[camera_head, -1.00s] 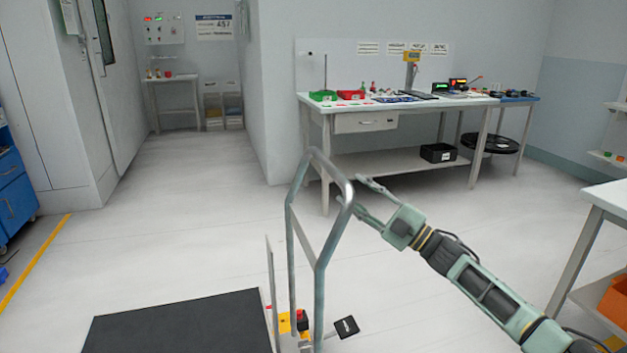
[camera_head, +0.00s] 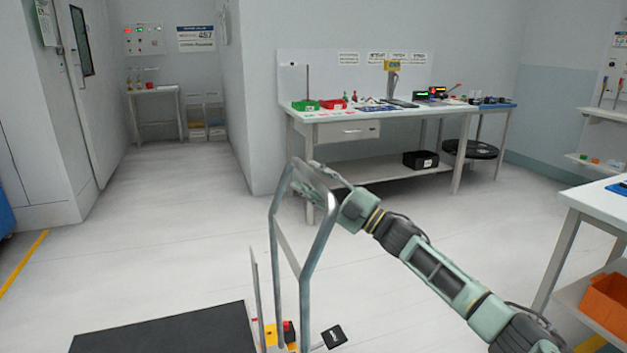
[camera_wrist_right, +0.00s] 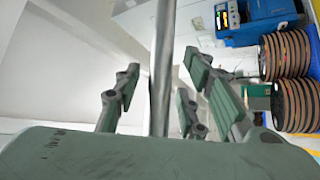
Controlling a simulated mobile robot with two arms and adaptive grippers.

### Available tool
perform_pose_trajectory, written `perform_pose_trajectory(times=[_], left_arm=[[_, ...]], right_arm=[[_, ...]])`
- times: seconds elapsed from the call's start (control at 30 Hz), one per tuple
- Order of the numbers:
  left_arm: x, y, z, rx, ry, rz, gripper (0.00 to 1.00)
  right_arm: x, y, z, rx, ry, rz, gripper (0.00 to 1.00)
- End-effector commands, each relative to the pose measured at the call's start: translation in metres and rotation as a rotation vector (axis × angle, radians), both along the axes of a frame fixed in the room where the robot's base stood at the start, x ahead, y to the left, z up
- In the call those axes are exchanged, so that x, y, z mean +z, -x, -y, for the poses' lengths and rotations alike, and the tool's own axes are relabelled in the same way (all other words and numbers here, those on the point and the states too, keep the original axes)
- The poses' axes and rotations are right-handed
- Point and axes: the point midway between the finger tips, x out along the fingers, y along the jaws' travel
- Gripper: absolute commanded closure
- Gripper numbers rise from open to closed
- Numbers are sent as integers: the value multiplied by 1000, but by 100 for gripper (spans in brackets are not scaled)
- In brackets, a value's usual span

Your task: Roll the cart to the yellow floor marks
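The cart has a dark flat deck (camera_head: 165,332) at the lower left and an upright grey metal push handle (camera_head: 318,245). My right gripper (camera_head: 318,180) is at the top of the handle. In the right wrist view the handle bar (camera_wrist_right: 162,70) runs between the spread fingers of this gripper (camera_wrist_right: 158,95), with gaps on both sides. The gripper is open. My left gripper is out of view.
A workbench (camera_head: 350,115) with bins and tools stands behind the cart. A white table (camera_head: 595,203) with an orange bin (camera_head: 608,302) below is at the right. A small pedal-like black block (camera_head: 334,336) is by the handle's base. Floor between cart and workbench is clear.

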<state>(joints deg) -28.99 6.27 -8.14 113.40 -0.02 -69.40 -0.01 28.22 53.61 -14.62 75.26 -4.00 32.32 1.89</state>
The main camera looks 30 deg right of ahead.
Motion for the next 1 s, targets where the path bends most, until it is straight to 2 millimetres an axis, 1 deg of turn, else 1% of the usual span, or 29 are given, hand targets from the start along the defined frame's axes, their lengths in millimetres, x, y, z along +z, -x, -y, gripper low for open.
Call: perform_pose_trajectory(times=[0.1, 0.53, 0.9, 1.0], left_arm=[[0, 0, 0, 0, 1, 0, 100], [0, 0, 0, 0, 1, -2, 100], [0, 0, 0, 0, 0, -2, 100], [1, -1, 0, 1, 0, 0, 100]], right_arm=[[0, 0, 0, 0, 0, 0, 63], [0, 0, 0, 0, 0, 0, 100], [0, 0, 0, 0, 1, 0, 100], [0, 0, -3, 0, 1, 1, 100]])
